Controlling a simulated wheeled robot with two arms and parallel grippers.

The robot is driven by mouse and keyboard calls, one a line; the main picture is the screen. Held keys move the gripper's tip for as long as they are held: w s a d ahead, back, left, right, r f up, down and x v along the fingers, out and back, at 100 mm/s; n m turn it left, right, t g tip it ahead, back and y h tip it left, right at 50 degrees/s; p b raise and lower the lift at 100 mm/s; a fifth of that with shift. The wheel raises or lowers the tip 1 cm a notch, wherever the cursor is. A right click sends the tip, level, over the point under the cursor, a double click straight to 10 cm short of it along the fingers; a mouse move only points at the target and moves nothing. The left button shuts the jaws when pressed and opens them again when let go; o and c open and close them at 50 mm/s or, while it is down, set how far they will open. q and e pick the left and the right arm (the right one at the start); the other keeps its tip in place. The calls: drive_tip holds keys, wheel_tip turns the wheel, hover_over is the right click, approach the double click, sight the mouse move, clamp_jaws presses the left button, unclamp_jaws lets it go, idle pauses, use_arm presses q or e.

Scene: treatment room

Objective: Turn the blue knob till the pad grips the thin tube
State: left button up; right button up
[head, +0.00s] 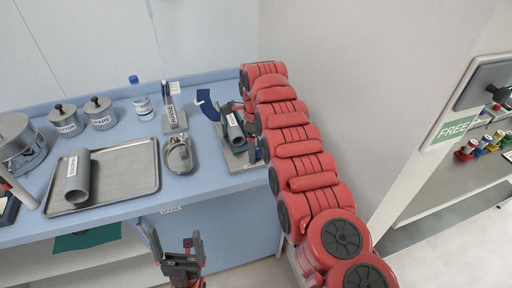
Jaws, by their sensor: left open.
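A small clamp fixture stands on a grey metal base plate (243,160) at the right end of the blue counter. A grey tube with a white label (235,130) sits tilted in it. I cannot make out the blue knob or the pad; my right arm covers the fixture's right side. My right gripper (246,112) is at the fixture, beside the tube, small and mostly hidden, so its jaws cannot be read. My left gripper (177,246) is open and empty, in front of the counter's front edge, well apart from the fixture.
A metal tray (118,160) holds a thicker grey labelled tube (78,176). A metal dish (178,155), a labelled stand (174,122), a bottle (141,104) and lidded pots (100,112) stand nearby.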

drive_tip(key=shift+r, duration=0.1)
drive_tip(key=shift+r, duration=0.4)
wheel_tip(320, 180, up, 4)
drive_tip(key=shift+f+p, duration=0.2)
drive_tip(key=shift+p, duration=0.6)
wheel_tip(320, 180, up, 13)
drive_tip(key=p, duration=1.3)
drive_tip(key=shift+f, duration=0.15)
